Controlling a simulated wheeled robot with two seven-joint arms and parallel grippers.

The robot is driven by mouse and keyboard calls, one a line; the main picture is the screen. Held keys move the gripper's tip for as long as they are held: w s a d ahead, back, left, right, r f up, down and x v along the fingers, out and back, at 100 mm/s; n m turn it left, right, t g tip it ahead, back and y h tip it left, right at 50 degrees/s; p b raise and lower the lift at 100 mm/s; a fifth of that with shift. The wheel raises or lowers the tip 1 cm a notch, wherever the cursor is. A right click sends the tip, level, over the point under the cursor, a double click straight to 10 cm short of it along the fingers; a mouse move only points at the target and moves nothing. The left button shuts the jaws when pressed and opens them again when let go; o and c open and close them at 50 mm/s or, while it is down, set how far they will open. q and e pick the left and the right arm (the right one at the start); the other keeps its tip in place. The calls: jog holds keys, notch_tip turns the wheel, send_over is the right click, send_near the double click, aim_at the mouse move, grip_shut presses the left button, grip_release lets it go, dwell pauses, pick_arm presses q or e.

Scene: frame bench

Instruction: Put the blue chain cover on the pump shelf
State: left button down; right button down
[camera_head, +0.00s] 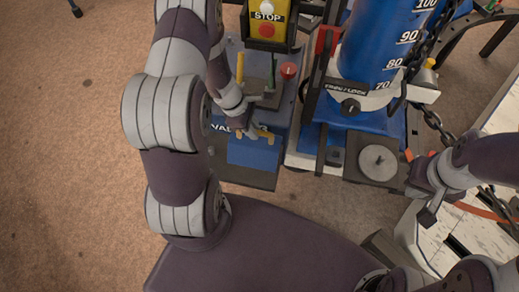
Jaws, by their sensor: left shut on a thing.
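A flat blue piece (252,153), which looks like the blue chain cover, is at the front of the dark tray-like unit in the upper middle. My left gripper (258,132) is just above its back edge. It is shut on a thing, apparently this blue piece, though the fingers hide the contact. I cannot tell whether the piece rests on the surface below or is lifted. My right gripper (428,206) is at the right, near the chain and the white-topped surface; its jaw opening is unclear. I cannot pick out the pump shelf for certain.
A blue cylinder (380,42) with a printed scale stands right of centre, with a TRQ/LOCK plate (350,88) below it. A yellow STOP box (268,22), a red knob (289,71), a round grey disc (378,163) and a hanging chain (436,122) are close by. Open floor lies left.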

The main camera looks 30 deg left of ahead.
aim_at(249, 139)
pick_arm(q)
jog(key=f, duration=0.4)
jog(key=shift+s+a+f+b, duration=0.15)
jog(key=shift+s+f+b, duration=0.05)
jog(key=shift+f+b, duration=0.15)
notch_tip(249, 139, down, 4)
jog(key=shift+r+b, duration=0.25)
jog(key=shift+b, duration=0.2)
jog(key=shift+f, duration=0.25)
jog(key=c, duration=1.1)
grip_release()
jog(key=shift+o, duration=0.2)
